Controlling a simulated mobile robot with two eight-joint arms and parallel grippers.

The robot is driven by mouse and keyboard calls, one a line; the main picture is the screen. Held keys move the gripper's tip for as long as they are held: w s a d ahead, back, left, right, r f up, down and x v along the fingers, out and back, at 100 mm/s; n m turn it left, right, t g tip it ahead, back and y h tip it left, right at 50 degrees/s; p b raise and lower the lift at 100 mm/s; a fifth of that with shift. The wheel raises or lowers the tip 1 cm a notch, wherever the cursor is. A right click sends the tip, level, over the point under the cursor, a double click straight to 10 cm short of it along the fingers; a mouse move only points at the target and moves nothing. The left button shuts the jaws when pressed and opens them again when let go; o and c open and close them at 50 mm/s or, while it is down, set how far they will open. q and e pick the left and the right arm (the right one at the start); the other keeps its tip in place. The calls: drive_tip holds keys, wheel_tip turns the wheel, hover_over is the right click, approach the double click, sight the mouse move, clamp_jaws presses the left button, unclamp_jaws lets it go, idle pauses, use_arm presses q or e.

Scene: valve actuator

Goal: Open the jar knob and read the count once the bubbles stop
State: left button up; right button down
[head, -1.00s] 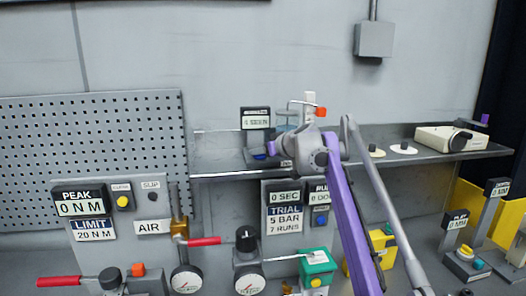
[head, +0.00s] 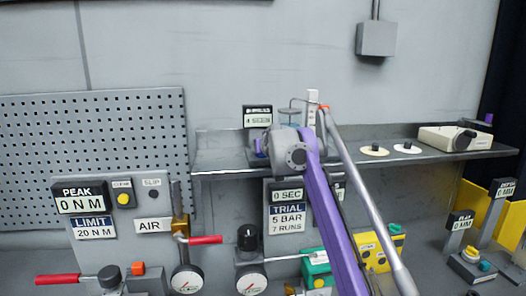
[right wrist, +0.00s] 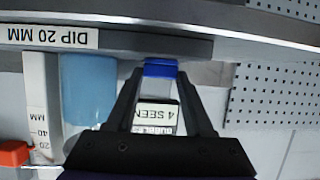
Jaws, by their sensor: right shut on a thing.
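A blue knob (right wrist: 160,68) sits at the shelf by the jar, between the fingertips of my right gripper (right wrist: 157,76), which is shut on it. The jar of blue liquid (right wrist: 88,95) stands beside it; in the head view the jar (head: 289,113) is partly hidden by my arm. The bubble counter (right wrist: 157,115) appears upside down in the right wrist view and reads 4 SEEN; it also shows in the head view (head: 257,117). I cannot make out bubbles. The right fingers are hidden behind my wrist in the head view. My left gripper is out of view.
The shelf (head: 225,163) carries white discs (head: 374,150) and a beige device (head: 446,138). A white scale (right wrist: 38,100) and an orange-red block (right wrist: 14,153) are close to the jar. Below are gauges (head: 187,280) and red levers (head: 205,240).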

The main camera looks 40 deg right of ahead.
idle(0.4)
drive_tip(key=shift+c, duration=1.4)
unclamp_jaws()
drive_tip(key=v, duration=1)
drive_tip(key=shift+s+a+r, duration=0.2)
drive_tip(key=shift+s, duration=0.1)
